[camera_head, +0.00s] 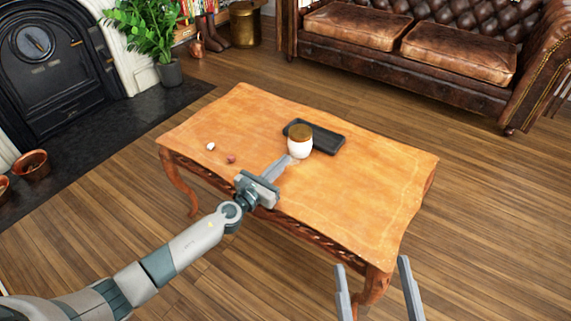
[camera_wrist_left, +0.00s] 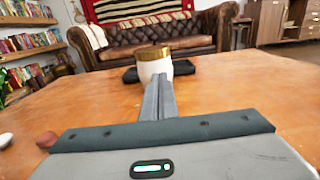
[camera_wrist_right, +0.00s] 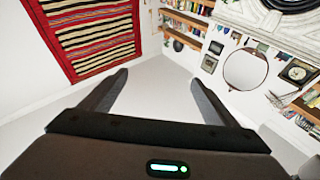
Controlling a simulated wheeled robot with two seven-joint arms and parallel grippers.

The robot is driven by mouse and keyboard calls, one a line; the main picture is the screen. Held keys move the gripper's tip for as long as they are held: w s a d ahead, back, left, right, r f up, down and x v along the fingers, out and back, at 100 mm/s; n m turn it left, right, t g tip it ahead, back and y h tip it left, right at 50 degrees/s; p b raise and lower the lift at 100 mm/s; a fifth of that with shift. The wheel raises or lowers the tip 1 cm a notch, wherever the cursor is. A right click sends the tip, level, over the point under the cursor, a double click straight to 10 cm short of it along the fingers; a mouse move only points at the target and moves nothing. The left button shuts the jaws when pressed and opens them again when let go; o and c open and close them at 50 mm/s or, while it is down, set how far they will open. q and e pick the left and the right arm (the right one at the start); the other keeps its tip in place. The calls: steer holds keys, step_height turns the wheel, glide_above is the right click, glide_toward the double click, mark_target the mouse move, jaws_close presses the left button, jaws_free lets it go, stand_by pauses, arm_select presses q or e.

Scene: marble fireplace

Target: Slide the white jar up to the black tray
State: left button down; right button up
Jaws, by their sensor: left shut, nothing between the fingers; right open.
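The white jar (camera_head: 299,148) with a gold-brown lid stands upright on the wooden table, in front of the black tray (camera_head: 327,139) and overlapping it in the head view; I cannot tell whether they touch. My left gripper (camera_head: 285,163) is shut and empty, its fingertips at the near side of the jar. In the left wrist view the closed fingers (camera_wrist_left: 158,97) point straight at the jar (camera_wrist_left: 154,66), and the tray (camera_wrist_left: 183,67) shows behind it on both sides. My right gripper (camera_head: 375,275) is open and empty, off the table's near right edge.
The table (camera_head: 370,190) is clear on its right side. A small white ball (camera_head: 211,146) and a small reddish ball (camera_head: 231,159) lie on its left part. A brown leather sofa (camera_head: 400,50) stands behind, and a fireplace (camera_head: 45,60) is at the left.

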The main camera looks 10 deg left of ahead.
arm_select(q)
steer(key=v, duration=0.7)
steer(key=shift+s+a+f, duration=0.1)
steer(key=shift+s+a, duration=0.05)
steer(key=shift+s, duration=0.1)
steer(key=shift+s+a, duration=0.3)
steer(key=shift+s, duration=0.4)
arm_select(e)
steer(key=shift+w+f+g, duration=0.4)
steer(key=shift+w+f, duration=0.1)
steer(key=shift+f, duration=0.05)
